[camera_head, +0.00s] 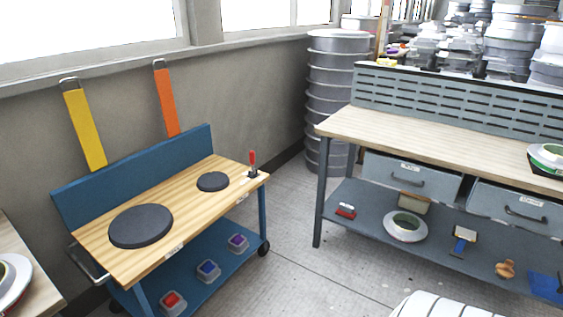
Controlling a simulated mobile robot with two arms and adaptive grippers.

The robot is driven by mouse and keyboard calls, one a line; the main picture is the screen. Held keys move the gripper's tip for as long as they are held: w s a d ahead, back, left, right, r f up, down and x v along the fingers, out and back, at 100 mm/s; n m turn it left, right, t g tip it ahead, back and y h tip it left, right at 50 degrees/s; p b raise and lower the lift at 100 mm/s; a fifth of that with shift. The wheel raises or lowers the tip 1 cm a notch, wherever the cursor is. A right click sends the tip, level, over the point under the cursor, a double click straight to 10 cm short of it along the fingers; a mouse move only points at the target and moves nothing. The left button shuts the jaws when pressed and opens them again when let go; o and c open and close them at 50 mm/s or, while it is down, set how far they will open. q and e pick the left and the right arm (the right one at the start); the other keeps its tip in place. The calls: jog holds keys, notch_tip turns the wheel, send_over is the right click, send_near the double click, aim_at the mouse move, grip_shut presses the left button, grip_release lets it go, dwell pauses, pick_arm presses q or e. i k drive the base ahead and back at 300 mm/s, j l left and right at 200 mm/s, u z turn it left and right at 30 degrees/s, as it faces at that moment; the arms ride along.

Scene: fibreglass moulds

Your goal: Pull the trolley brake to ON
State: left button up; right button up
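The trolley (150,211) stands at the left against the wall, with a wooden top, a blue back panel, a blue lower shelf and a handle at its left end. A small lever with a red grip (252,160) stands about upright at the right end of the top. I take it for the brake. A small pale plate with dark marks lies at its foot, too small to read. Neither of my grippers is in view, and nothing touches the lever.
Two black discs (141,226) lie on the trolley top. Several small boxes (208,270) sit on its lower shelf. A grey workbench (415,128) with drawers stands at the right, beside stacked metal moulds (334,95). Open floor (300,240) lies between trolley and workbench.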

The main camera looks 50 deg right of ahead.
aim_at(252, 154)
jog(key=z, duration=1.35)
